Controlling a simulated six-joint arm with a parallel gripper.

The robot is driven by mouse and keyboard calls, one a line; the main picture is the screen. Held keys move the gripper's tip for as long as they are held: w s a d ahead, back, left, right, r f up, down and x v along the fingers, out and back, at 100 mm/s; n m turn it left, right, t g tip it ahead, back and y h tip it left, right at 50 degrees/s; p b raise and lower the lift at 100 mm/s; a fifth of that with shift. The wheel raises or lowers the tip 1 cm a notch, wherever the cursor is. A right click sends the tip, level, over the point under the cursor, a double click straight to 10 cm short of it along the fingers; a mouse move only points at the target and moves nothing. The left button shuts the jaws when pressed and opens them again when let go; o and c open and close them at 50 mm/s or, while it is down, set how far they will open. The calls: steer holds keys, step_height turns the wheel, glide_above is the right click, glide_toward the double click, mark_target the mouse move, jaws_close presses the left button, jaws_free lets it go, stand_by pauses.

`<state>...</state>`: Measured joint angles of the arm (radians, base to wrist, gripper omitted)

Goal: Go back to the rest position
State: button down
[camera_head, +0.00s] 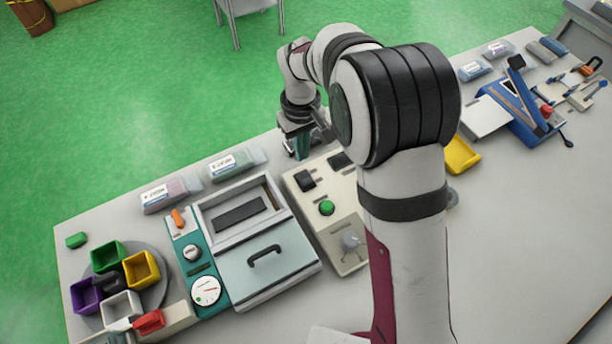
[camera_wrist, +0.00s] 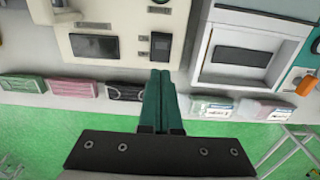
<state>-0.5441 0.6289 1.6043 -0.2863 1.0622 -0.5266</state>
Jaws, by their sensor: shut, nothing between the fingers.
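My gripper (camera_wrist: 159,102) shows in the wrist view with its two green fingers shut together and nothing between them. In the head view my gripper (camera_head: 300,146) points down near the back edge of the table (camera_head: 95,228), behind the beige control box (camera_head: 327,240) with the green button. Its fingertips are partly hidden in the head view by my own arm. In the wrist view the fingers overlap the edge of the pale machine; I cannot tell how high above the table they are.
A white and teal machine (camera_head: 268,273) with a handled lid stands left of the control box. Labelled packs (camera_head: 171,193) lie along the back edge. Coloured bins (camera_head: 141,269) sit on a round tray at left. A blue device (camera_head: 520,112) stands at right. Green floor lies beyond the table.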

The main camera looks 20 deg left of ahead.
steer(key=shift+r, duration=0.15)
steer(key=s+d+r+m, duration=0.5)
steer(key=d+r, duration=0.3)
steer(key=d, duration=0.2)
steer(key=s+d+r+m+y, duration=0.1)
steer(key=s+d+m, duration=0.3)
steer(key=s, duration=0.6)
steer(key=s+d+r+m, duration=0.1)
steer(key=s+d+m, duration=0.4)
steer(key=s, duration=0.5)
steer(key=shift+d+r+m+y, duration=0.2)
steer(key=shift+m+y, duration=0.1)
steer(key=shift+y, duration=0.1)
